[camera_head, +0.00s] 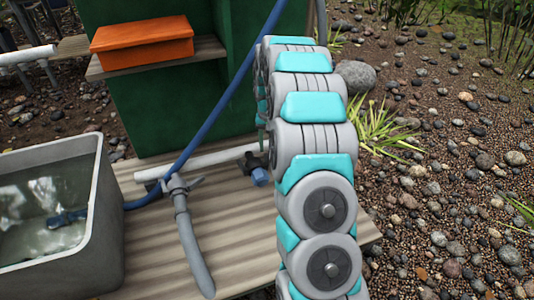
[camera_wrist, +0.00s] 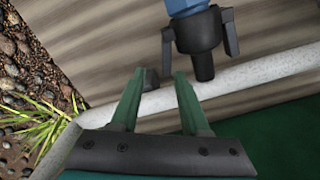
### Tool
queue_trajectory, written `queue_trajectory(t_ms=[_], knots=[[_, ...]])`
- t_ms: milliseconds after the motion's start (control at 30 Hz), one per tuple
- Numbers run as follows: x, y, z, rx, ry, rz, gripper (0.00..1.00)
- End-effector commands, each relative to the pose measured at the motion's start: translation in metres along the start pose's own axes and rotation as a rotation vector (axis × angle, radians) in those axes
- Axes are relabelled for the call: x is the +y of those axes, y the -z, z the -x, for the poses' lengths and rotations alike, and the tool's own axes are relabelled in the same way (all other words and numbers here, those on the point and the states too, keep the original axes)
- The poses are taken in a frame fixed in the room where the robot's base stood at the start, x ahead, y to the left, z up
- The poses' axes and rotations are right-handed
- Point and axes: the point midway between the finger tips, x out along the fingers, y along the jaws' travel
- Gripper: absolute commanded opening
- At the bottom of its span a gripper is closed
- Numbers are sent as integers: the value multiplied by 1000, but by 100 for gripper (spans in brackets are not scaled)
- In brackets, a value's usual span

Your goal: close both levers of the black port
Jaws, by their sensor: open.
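The black port (camera_wrist: 205,35) shows at the top of the wrist view, joined to a blue piece (camera_wrist: 187,5). One lever (camera_wrist: 167,50) stands on its left side and one lever (camera_wrist: 230,33) on its right. Both run roughly along the port, with a gap between each lever and the body. My gripper (camera_wrist: 159,75) has green fingers, open and empty, below and left of the port, with its right fingertip near the left lever; I cannot tell if they touch. In the head view a black fitting (camera_head: 249,163) with a blue end shows beside my arm; its levers are unclear.
A white pipe (camera_wrist: 250,75) crosses behind my fingers, with a small dark piece (camera_wrist: 151,79) near it. A grey tub (camera_head: 105,220) of water, a grey hose (camera_head: 190,235) and a blue hose (camera_head: 215,110) are on the left. An orange box (camera_head: 142,42) sits on a shelf. Pebbly ground lies right.

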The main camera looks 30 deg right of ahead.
Motion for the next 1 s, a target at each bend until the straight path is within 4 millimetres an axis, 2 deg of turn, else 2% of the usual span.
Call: queue_trajectory(t_ms=[33, 267, 500, 1000], knots=[[0, 0, 12, 2, 1, 1, 46], [-2, -2, 52, 0, 1, 10, 46], [-24, -36, 72, -8, 3, 143, 46], [-58, -111, 110, -27, 9, 414, 46]])
